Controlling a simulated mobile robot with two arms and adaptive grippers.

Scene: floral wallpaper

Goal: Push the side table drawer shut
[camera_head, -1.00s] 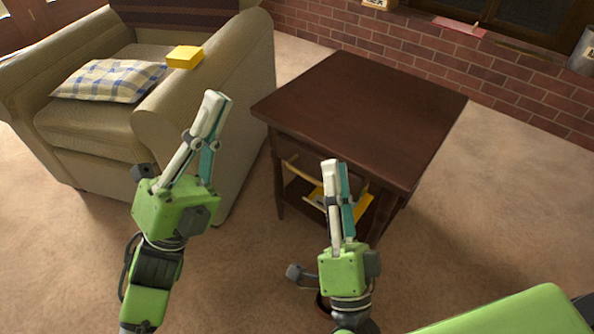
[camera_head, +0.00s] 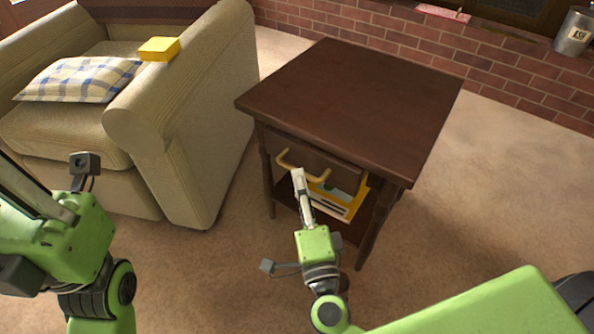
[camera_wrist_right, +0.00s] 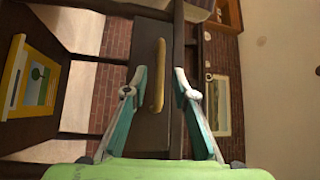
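The dark wood side table (camera_head: 350,95) stands right of the armchair. Its drawer (camera_head: 325,156) is under the tabletop and has a yellowish bar handle (camera_head: 303,167). How far the drawer stands out is hard to tell. My right gripper (camera_head: 298,172) is in front of the drawer, at the handle. In the right wrist view the two fingers (camera_wrist_right: 160,88) are spread, with the handle (camera_wrist_right: 158,75) between them and the dark drawer front (camera_wrist_right: 152,125) behind. Contact cannot be made out. My left gripper (camera_head: 22,190) is at the left edge, its fingertips cut off.
A yellow-framed picture (camera_head: 345,203) is on the table's lower shelf, also in the right wrist view (camera_wrist_right: 33,83). The beige armchair (camera_head: 180,130) with a yellow box (camera_head: 159,49) stands left. A brick wall (camera_head: 430,45) is behind. Carpet right of the table is clear.

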